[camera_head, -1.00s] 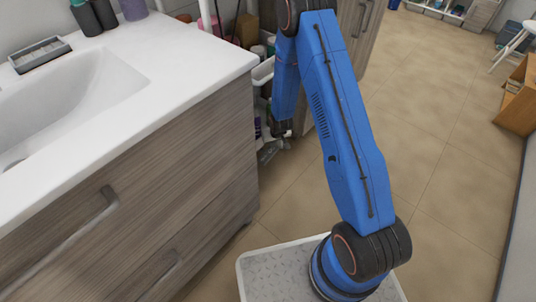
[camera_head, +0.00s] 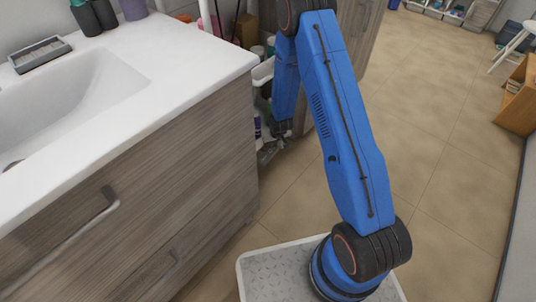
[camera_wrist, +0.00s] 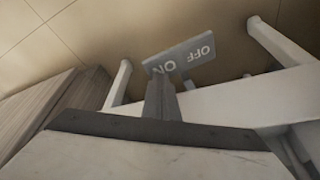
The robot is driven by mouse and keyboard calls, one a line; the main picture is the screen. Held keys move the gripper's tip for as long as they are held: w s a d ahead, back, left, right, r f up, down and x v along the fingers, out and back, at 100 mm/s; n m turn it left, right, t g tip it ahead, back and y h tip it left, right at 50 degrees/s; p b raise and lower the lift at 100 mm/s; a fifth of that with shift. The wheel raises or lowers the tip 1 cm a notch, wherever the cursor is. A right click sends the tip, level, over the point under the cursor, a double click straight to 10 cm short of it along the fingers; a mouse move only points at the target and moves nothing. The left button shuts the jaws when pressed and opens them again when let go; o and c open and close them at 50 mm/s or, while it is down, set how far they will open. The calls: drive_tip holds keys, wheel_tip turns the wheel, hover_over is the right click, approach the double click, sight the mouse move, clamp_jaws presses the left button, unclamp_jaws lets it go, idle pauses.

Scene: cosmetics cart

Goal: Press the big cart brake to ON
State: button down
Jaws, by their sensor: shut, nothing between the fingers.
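The brake plate (camera_wrist: 180,57) is a grey rectangular pedal low at the cart's foot in the wrist view. Its white letters OFF and ON appear upside down, with ON towards the lower left. My gripper (camera_wrist: 160,82) is shut, and its narrow grey fingers overlap the plate's lower edge near ON in the picture. I cannot tell whether they touch it. The cart is mostly hidden by the counter and my arm.
White cart legs (camera_wrist: 118,85) flank the brake plate. A wood-fronted sink cabinet (camera_head: 150,175) stands close on the left, with a white countertop (camera_head: 190,65). A wooden shelf (camera_head: 515,100) stands at the far right.

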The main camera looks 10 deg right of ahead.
sight(273, 149)
drive_tip(key=shift+f, duration=0.9)
idle(0.6)
drive_tip(key=shift+r, duration=3.5)
drive_tip(key=shift+r, duration=0.15)
